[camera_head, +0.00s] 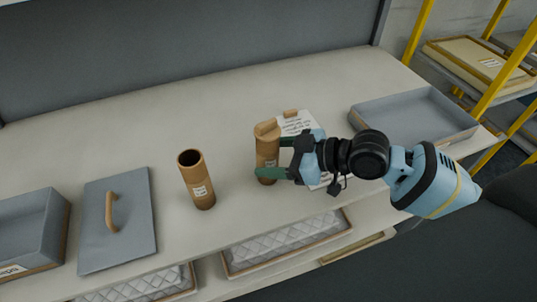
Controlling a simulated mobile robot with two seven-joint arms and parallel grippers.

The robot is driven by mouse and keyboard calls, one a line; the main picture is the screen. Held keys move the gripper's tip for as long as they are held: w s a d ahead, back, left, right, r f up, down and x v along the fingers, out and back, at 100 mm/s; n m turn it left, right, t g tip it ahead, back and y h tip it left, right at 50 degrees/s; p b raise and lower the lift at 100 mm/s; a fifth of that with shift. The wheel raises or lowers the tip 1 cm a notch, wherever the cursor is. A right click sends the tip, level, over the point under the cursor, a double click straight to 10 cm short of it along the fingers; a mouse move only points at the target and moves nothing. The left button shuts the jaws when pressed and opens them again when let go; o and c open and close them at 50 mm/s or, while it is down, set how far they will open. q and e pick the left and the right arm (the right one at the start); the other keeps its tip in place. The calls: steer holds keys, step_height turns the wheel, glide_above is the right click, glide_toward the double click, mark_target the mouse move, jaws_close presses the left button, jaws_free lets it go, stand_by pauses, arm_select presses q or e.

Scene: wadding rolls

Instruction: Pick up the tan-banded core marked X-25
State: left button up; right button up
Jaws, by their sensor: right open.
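Two tan tubes stand upright on the pale bench. The left one is an open hollow core (198,183) with a white label. The other core (266,150) has its top covered by a tan piece and also carries a white label. The marks on both labels are too small to read. My right gripper (271,157) reaches in from the right with its green fingers open at the covered core. One finger crosses in front of its lower part and the other is by its right side. I cannot tell whether they touch it. My left gripper is not in view.
A printed sheet (298,123) lies behind my right gripper, with a small tan piece (290,113) at its edge. A shallow grey tray (415,112) is at right. A grey lid with a tan handle (110,211) and a grey box (32,235) are at left. The bench's back is clear.

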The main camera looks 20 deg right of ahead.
mark_target(267, 146)
steer(key=shift+x, duration=0.8)
steer(key=shift+w+f, duration=0.1)
steer(key=c, duration=1.1)
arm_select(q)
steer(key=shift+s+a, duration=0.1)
